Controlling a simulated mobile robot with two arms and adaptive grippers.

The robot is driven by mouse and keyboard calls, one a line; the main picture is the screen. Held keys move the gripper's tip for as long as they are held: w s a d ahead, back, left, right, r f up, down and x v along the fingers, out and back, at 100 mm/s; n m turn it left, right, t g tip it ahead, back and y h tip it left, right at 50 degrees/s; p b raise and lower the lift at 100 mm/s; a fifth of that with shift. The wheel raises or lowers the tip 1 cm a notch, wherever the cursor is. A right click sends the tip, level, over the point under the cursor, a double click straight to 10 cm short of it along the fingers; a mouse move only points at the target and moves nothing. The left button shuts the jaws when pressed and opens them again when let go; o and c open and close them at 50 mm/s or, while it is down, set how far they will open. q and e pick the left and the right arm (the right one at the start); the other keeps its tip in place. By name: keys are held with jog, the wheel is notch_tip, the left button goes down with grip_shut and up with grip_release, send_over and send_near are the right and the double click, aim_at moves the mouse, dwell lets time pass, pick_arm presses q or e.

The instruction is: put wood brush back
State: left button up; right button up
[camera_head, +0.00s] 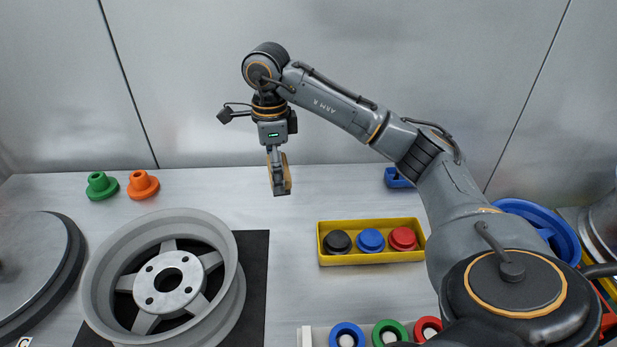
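My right gripper (279,178) points down above the back middle of the table, behind the wheel and to the left of the yellow tray. A small tan, wood-coloured piece, which looks like the wood brush (287,176), shows at its fingers. The gripper seems shut on it, though the fingers are small and partly overlapped. The piece appears held above the table surface. My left gripper is out of view.
A grey wheel (101,285) lies on a black mat (253,275). A yellow tray (373,258) holds black, blue and red knobs. Green (101,187) and orange (142,185) spindles stand back left. A blue piece (397,179) sits behind my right arm. The back middle is clear.

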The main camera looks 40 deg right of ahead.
jog(key=shift+w+d+f+m, duration=0.1)
jog(key=shift+d+f+m, duration=0.1)
jog(key=shift+d+m, duration=0.25)
jog(key=shift+w+d+f+m, duration=0.1)
jog(key=shift+d+f+m, duration=0.05)
jog(key=shift+d+m, duration=0.25)
jog(key=w+d+f, duration=0.4)
jog(key=d, duration=0.4)
send_over(306, 187)
jog(key=f, duration=0.4)
jog(key=shift+s+a+f, duration=0.1)
jog(key=shift+a+f, duration=0.2)
jog(key=shift+f, duration=0.1)
jog(key=shift+d+f, duration=0.3)
jog(key=shift+f, duration=0.15)
notch_tip(306, 187, down, 2)
jog(key=shift+f+p, duration=0.15)
jog(key=shift+p, duration=0.35)
jog(key=shift+d+f, duration=0.1)
jog(key=shift+f, duration=0.3)
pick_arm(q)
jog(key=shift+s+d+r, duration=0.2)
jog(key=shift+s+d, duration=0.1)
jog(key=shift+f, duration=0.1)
pick_arm(e)
jog(key=shift+f, duration=0.15)
jog(key=o, duration=0.9)
jog(key=shift+c, duration=0.2)
